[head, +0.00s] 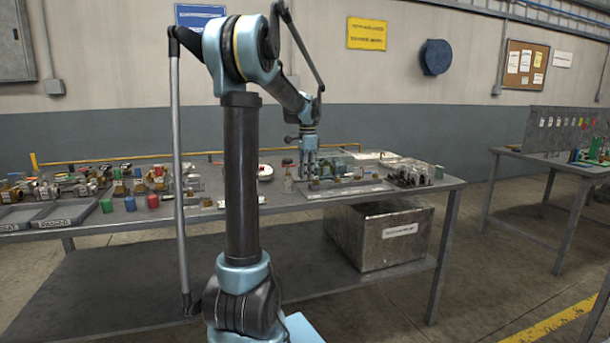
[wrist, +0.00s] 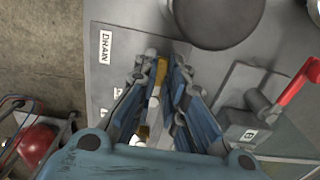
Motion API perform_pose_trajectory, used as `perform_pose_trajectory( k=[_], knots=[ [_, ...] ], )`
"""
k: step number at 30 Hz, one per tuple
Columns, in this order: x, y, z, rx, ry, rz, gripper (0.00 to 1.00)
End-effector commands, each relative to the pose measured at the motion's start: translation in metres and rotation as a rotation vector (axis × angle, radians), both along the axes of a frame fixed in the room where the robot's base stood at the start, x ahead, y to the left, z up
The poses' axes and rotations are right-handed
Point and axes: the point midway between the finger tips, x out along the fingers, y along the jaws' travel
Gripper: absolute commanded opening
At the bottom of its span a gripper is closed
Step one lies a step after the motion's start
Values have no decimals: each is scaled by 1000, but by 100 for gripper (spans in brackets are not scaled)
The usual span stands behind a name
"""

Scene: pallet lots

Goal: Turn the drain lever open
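My gripper (wrist: 162,68) points down at a grey panel (wrist: 130,20) with a white DRAIN label (wrist: 104,47) left of the fingers. The fingers are part way apart, with a gap between the tips. A small yellow-brass piece (wrist: 161,72) shows in that gap. I cannot tell whether it is the drain lever, or whether the fingers touch it. More of the fitting between the fingers is hidden. In the head view my gripper (head: 308,172) is low over the bench's right part, among small fittings.
A red lever (wrist: 298,82) on a grey block stands to the right in the wrist view, and a dark round body (wrist: 222,15) stands above. A red round object (wrist: 38,142) lies at lower left. The bench (head: 275,207) holds many small parts on its left.

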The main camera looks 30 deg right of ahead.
Motion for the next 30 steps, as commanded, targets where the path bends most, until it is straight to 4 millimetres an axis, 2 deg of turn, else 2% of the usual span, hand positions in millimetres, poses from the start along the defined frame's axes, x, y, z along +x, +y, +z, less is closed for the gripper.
perform_pose_trajectory(
  k=[8,14,30],
  knots=[
    [1,0,1,-2,-3,25,0],
    [-3,0,1,-2,-4,113,0],
    [-21,-2,1,-3,-4,593,0]
  ],
)
